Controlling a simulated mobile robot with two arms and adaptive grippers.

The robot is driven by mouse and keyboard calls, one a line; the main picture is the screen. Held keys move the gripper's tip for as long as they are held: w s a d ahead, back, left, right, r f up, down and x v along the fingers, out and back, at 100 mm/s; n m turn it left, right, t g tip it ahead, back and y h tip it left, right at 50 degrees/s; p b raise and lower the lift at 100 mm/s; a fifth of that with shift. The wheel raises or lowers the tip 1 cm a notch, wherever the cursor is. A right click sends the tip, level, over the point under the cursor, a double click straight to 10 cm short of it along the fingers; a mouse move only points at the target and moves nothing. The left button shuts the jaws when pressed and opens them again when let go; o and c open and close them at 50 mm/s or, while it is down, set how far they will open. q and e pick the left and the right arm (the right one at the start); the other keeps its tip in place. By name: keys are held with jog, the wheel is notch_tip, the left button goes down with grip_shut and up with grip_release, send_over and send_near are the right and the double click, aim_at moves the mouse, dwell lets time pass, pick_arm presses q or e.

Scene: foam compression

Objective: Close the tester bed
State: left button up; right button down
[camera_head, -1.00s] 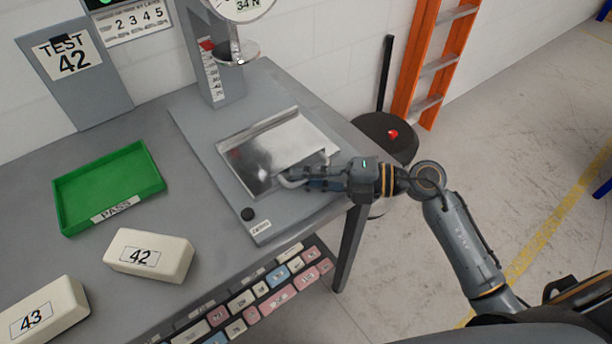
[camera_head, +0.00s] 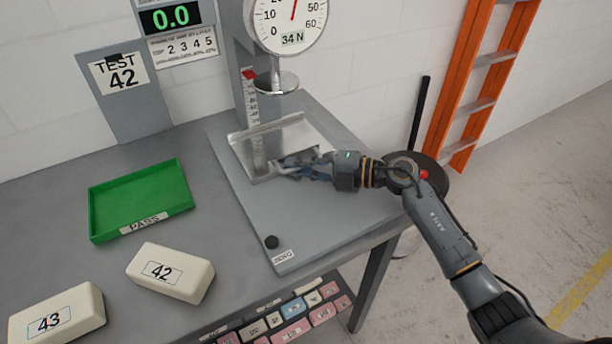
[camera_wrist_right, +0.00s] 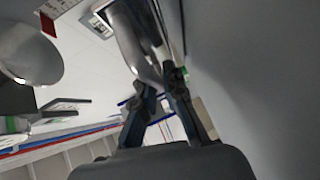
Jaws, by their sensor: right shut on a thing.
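The tester bed (camera_head: 262,137) is a shiny metal plate with a raised lip, on the grey tester base (camera_head: 305,215). It lies toward the back of the base, near the column, with the round press plate (camera_head: 276,83) above it. My right gripper (camera_head: 285,165) is shut on the bed's handle (camera_head: 299,155) at its front right. In the right wrist view the fingers (camera_wrist_right: 155,85) close around the curved metal handle (camera_wrist_right: 135,45). My left gripper is not in view.
A green PASS tray (camera_head: 140,200) stands left of the tester. Foam block 42 (camera_head: 190,278) and foam block 43 (camera_head: 75,318) lie at the front left. A black knob (camera_head: 271,242) sits on the base. The gauge (camera_head: 289,18) shows 34 N.

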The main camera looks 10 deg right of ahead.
jog(key=shift+w, duration=0.1)
jog(key=c, duration=1.4)
grip_release()
jog(key=shift+w, duration=0.1)
jog(key=shift+d, duration=0.3)
jog(key=v, duration=1.1)
jog(key=shift+s+d+r, duration=0.1)
jog(key=shift+s, duration=0.15)
